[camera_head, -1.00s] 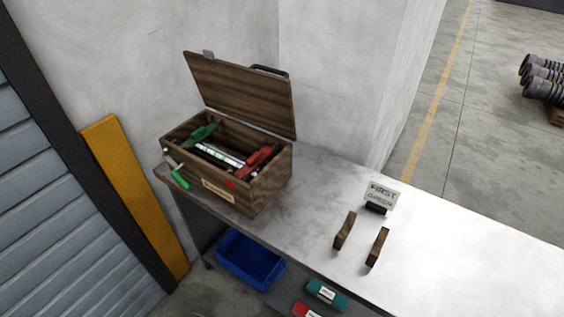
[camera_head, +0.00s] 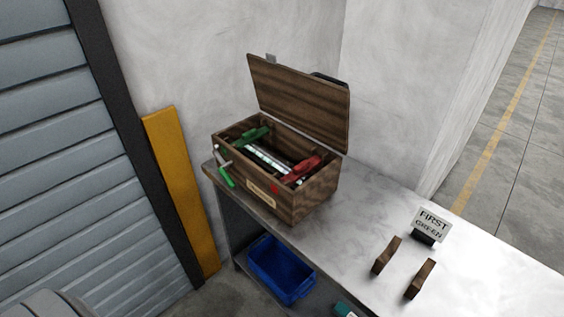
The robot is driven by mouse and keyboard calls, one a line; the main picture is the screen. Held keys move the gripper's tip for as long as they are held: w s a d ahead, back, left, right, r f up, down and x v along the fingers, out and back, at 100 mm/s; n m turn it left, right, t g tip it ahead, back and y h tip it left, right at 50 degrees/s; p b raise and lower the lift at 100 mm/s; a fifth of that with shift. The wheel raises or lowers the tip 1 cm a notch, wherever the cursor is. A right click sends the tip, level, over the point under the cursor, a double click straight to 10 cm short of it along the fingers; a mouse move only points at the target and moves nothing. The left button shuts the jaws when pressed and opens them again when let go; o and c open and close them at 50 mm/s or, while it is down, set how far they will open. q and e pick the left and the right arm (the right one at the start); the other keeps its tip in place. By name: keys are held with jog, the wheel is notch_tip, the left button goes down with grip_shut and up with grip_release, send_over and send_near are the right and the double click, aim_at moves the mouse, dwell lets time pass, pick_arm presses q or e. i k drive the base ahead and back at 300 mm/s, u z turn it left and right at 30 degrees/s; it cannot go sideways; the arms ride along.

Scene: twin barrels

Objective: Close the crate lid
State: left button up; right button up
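A brown wooden crate (camera_head: 318,197) stands on the left end of the bench. Its lid (camera_head: 300,103) is open and stands up, tilted back near the wall. Inside the crate lie a green tool (camera_head: 250,136) and a red tool (camera_head: 302,168), with pale strips between them. A green-handled tool (camera_head: 226,176) is at the crate's left front outer side. Neither of my grippers is in view.
The pale bench (camera_head: 370,222) holds two upright brown blocks (camera_head: 387,255) and a sign reading "FIRST GREEN" (camera_head: 432,222). A blue bin (camera_head: 281,270) sits below. A yellow board (camera_head: 182,190) leans at the left, and a wall is behind.

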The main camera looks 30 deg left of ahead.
aim_at(319, 108)
jog(key=z, duration=0.05)
jog(key=k, duration=0.5)
jog(key=u, duration=1.65)
jog(key=i, duration=1.2)
jog(key=z, duration=0.45)
